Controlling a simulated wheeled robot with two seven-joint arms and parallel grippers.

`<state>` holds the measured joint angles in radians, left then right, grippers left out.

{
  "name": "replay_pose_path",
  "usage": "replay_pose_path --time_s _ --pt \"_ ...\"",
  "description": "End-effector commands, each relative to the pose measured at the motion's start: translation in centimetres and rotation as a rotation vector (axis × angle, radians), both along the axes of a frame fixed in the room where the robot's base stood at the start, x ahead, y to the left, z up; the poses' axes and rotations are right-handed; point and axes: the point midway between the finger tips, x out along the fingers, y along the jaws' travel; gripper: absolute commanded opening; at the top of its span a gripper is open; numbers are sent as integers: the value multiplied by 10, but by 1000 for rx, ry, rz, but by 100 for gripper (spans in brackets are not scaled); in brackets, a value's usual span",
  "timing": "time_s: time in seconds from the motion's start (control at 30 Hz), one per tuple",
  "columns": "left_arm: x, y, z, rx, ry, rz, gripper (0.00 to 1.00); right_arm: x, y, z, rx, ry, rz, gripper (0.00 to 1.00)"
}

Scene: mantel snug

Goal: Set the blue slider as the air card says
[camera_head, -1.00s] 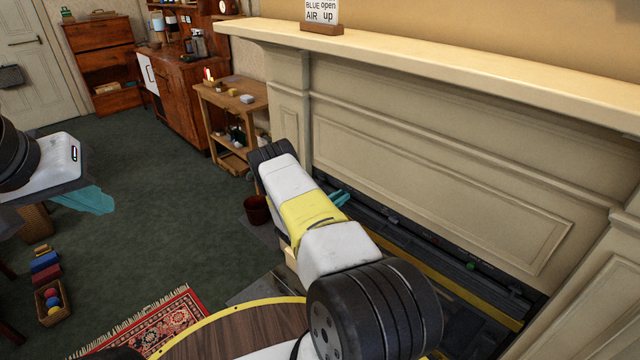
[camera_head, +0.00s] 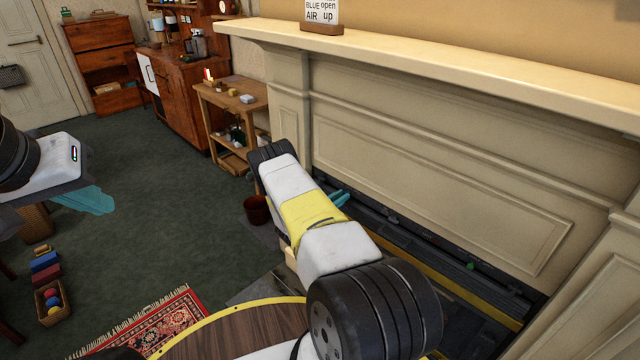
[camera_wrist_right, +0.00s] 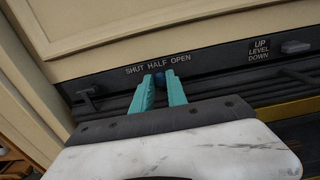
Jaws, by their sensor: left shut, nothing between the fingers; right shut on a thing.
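In the right wrist view, the blue slider (camera_wrist_right: 160,77) shows as a small dark blue knob below the printed words SHUT, HALF, OPEN (camera_wrist_right: 158,64). It sits about under HALF. My right gripper (camera_wrist_right: 159,78) has its teal fingers on either side of the knob, shut on it; the fingers partly hide it. In the head view, the right gripper (camera_head: 341,198) reaches the dark strip below the mantel panel. My left gripper (camera_head: 97,201) is shut and empty over the floor at the left.
A grey knob (camera_wrist_right: 295,47) sits beside the label UP LEVEL DOWN (camera_wrist_right: 260,50). A green knob (camera_head: 470,266) is farther right along the hearth strip. The mantel panel (camera_head: 430,170) rises close above my right gripper. A round table (camera_head: 235,335) stands in front.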

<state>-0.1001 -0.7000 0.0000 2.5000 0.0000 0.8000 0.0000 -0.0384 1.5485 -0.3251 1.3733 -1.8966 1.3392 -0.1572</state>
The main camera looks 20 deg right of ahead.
Motion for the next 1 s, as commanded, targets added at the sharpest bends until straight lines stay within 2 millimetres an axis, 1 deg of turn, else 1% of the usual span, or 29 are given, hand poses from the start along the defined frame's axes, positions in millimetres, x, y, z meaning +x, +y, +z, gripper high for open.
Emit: replay_pose_path --time_s 0.2,0.4,0.5,0.77,0.8,0.87,0.9,1.0 --pt "0 0 0 0 0 0 0 -3 -1 0 -1 1 1 0" --pt "0 0 0 0 0 0 0 -29 -12 -1 -1 5 1 0" --pt "0 0 0 0 0 0 0 -36 -15 0 0 2 0 0" --pt "0 0 0 0 0 0 0 -38 -16 -1 -1 2 -4 0" --pt "0 0 0 0 0 0 0 -38 -16 -1 -1 2 -4 26" --pt "0 0 0 0 0 0 0 -38 -16 -1 -1 2 -4 38" --pt "0 0 0 0 0 0 0 -38 -16 0 -1 2 -4 41" --pt "0 0 0 0 0 0 0 -37 -16 0 0 1 -2 41"
